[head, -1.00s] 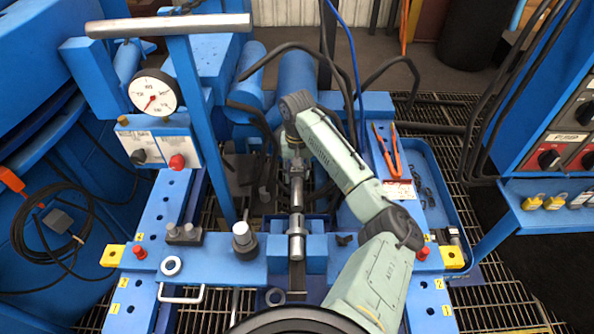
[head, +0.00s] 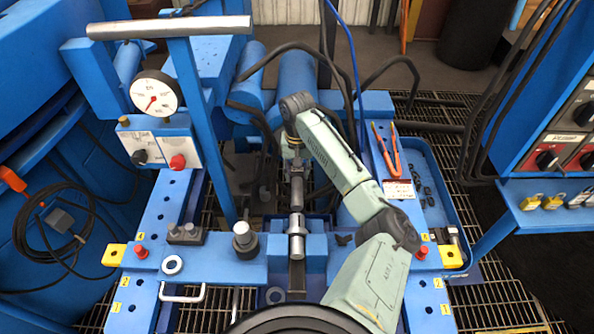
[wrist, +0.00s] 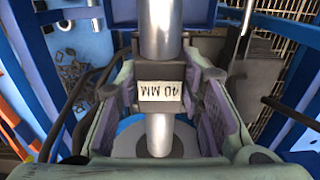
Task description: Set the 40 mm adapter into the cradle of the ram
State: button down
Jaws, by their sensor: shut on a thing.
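The 40 mm adapter (wrist: 162,72) is a dark block with a pale "40 MM" label, upside down in the wrist view. Bright steel cylinders show above and below it in that view. My gripper (wrist: 160,90) is shut on the adapter, with a finger on each side of the block. In the head view my gripper (head: 294,160) is over the middle of the machine, small and partly hidden by the arm. A steel cylinder with a collar (head: 297,243) lies in line in front of it, on a blue block. I cannot tell whether the adapter touches the cradle.
A blue tray (head: 455,235) with small parts is at right. Black hoses arch behind my gripper.

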jog(key=shift+f, duration=0.75)
jog(key=c, duration=1.3)
grip_release()
jog(key=o, duration=0.3)
jog(key=shift+f, duration=0.1)
notch_tip(320, 180, up, 12)
jog(key=shift+s, duration=0.1)
